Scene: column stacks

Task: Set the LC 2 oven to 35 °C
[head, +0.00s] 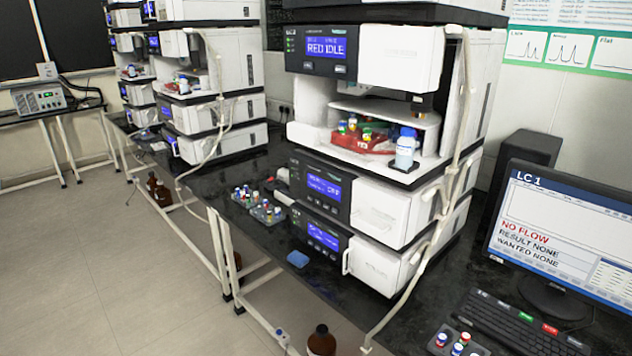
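Several column stacks of white modules with dark panels stand in a row on the black bench. The nearest stack (400,215) is at centre right, beside a screen headed LC 1. Its upper display (326,48) reads RED IDLE. Two lower modules have blue displays (324,187) whose text is too small to read surely. A second stack (215,125) stands farther back to the left, with small blue displays, and another stack (127,70) is behind it. I cannot read an LC 2 label or any oven temperature. Neither of my grippers is in view.
The monitor (565,225) shows NO FLOW, RESULT NONE, WANTED NONE; a keyboard (510,325) lies before it. Brown bottles (321,340) stand below. The floor (110,250) at left is clear.

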